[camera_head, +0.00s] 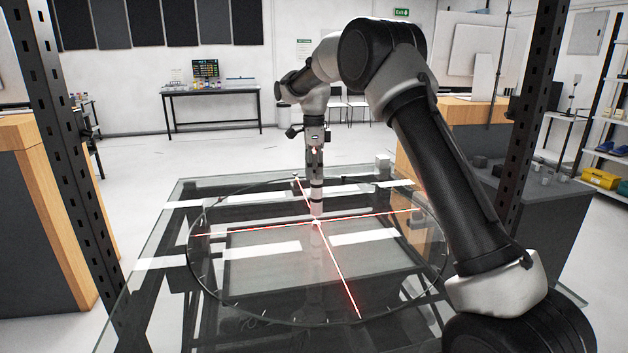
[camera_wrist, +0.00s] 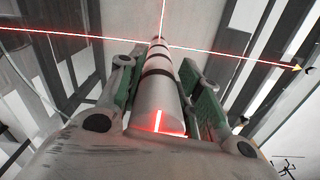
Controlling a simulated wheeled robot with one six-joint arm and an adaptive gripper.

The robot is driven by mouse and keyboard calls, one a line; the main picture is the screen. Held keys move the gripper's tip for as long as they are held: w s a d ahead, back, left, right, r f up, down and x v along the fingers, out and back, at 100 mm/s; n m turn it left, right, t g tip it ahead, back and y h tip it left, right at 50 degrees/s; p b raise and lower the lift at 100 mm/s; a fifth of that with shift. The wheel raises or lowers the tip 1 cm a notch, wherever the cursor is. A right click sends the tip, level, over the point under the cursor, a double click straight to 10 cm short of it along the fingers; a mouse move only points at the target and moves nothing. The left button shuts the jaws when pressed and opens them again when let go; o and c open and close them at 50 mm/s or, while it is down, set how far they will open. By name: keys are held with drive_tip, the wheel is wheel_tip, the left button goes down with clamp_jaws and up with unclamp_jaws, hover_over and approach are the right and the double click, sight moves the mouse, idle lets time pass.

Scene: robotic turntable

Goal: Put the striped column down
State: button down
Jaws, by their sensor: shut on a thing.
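The striped column (camera_head: 316,196) is a slim pale cylinder with dark bands, upright in the head view. In the wrist view the striped column (camera_wrist: 158,85) runs lengthwise between the two fingers. My gripper (camera_head: 315,172) points straight down and is shut on its upper part; the gripper (camera_wrist: 158,72) shows green-lined fingers on both sides of it. The column's lower end is close to the crossing of the red lines on the round glass turntable (camera_head: 262,307). I cannot tell whether it touches the glass.
The turntable lies on a glass table (camera_head: 150,290) with red laser lines across it. A small pale cube (camera_head: 382,162) sits near the far right edge. Dark posts (camera_head: 60,120) stand at both sides. Several grey blocks sit on a dark cabinet (camera_head: 540,200) at right. Most of the glass is clear.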

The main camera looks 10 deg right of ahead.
sight(314, 178)
drive_tip(key=shift+f, duration=1.5)
drive_tip(key=shift+f, duration=0.15)
drive_tip(key=c, duration=1)
unclamp_jaws()
